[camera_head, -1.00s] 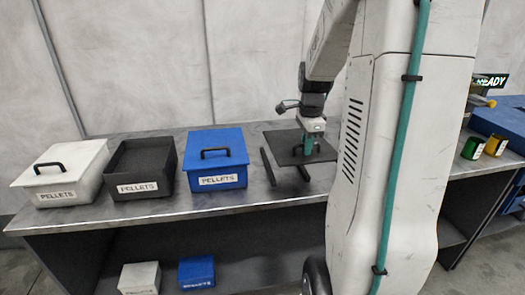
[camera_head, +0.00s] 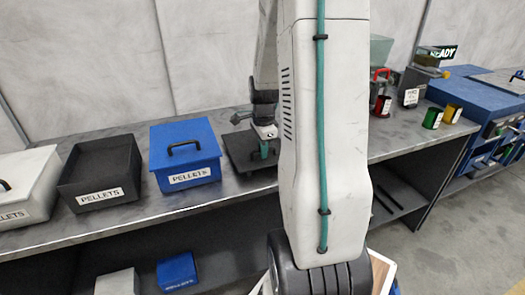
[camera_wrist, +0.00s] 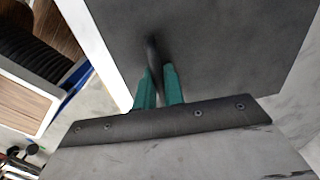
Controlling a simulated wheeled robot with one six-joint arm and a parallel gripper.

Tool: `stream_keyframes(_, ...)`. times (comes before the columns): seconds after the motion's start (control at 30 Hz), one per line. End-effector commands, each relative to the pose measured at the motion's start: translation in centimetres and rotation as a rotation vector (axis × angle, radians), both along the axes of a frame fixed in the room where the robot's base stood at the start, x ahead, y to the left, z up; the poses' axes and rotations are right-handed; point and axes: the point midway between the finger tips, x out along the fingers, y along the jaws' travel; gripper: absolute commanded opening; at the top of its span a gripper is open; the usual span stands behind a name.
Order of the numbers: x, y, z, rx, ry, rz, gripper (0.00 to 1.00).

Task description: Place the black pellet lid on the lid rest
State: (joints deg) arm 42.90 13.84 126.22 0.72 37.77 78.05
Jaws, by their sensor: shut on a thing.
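The black pellet lid (camera_head: 241,150) is a flat dark plate with a bar handle (camera_wrist: 153,55), over the worktop just right of the blue barrel. My gripper (camera_head: 266,151) stands above it, partly behind my arm column. In the wrist view, its teal fingers (camera_wrist: 159,85) are shut on the handle, with the lid's top face spread behind them. The lid rest's two dark bars showed earlier in front of the lid. They are hidden now, and I cannot tell whether the lid touches them.
The black PELLETS barrel (camera_head: 68,199) stands open. A blue closed barrel (camera_head: 192,177) is close to the lid's left side, and a white one (camera_head: 18,205) is at far left. Small red, green and yellow containers (camera_head: 432,118) stand at right on the worktop (camera_head: 397,137).

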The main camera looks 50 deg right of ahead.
Motion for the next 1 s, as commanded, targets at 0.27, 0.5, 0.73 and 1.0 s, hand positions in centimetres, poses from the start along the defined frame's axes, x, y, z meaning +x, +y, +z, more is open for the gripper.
stream_keyframes(0.27, 0.0, 0.0, -0.6, 0.000, 0.000, 0.000, 0.00)
stream_keyframes(0.5, 0.0, 0.0, -0.6, 0.000, 0.000, 0.000, 0.32)
stream_keyframes(0.73, 0.0, 0.0, -0.1, -0.002, -0.001, 0.000, 0.32)
stream_keyframes(1.0, -0.1, 0.0, 4.7, -0.005, -0.005, 0.000, 0.32)
